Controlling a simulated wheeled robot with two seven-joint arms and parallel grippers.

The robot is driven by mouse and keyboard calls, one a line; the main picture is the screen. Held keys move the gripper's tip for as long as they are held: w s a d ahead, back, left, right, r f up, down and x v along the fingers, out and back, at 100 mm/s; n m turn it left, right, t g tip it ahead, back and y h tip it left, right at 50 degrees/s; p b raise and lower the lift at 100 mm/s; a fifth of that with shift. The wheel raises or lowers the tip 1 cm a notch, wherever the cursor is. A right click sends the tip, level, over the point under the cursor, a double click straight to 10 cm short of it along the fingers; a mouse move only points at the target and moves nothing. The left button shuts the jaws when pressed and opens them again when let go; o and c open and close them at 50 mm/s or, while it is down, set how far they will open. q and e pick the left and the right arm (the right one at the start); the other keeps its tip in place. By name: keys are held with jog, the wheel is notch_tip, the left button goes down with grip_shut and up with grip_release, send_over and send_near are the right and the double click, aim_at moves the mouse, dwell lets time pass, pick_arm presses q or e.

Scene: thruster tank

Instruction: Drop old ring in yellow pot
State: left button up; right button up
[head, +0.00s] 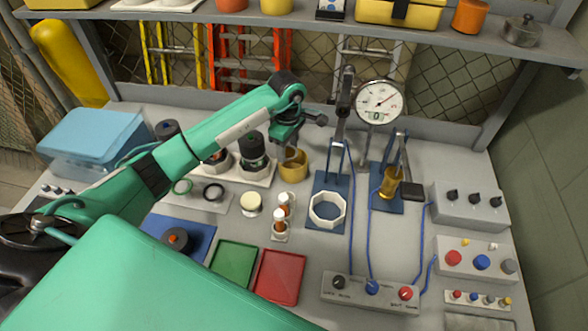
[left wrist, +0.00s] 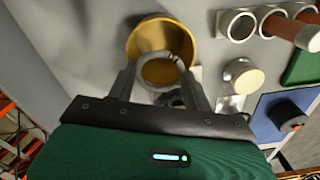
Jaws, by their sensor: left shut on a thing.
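The yellow pot (head: 293,168) stands on the bench near the middle of the head view. My left gripper (head: 288,138) is above it, pointing down. In the left wrist view the pot (left wrist: 135,45) lies just beyond my fingertips (left wrist: 160,75). A thin pale grey ring (left wrist: 160,56) shows between the fingers, in front of the pot's opening; I take it as the old ring. The gripper is shut on it. In the head view the ring is hidden or too small to tell. My right gripper is in neither view.
Several small vials (head: 281,214), a white octagonal ring (head: 327,208) and a dial gauge stand (head: 380,101) are nearby. Green (head: 233,257) and red (head: 279,277) trays lie in front.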

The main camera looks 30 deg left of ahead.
pick_arm(q)
jog(key=shift+a+f, duration=0.1)
jog(key=shift+f, duration=0.15)
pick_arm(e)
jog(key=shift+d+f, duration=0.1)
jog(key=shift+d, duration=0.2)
pick_arm(q)
jog(key=o, duration=1)
jog(key=shift+r, duration=0.1)
jog(key=shift+r+b, duration=1.6)
jog(key=shift+r, duration=5.2)
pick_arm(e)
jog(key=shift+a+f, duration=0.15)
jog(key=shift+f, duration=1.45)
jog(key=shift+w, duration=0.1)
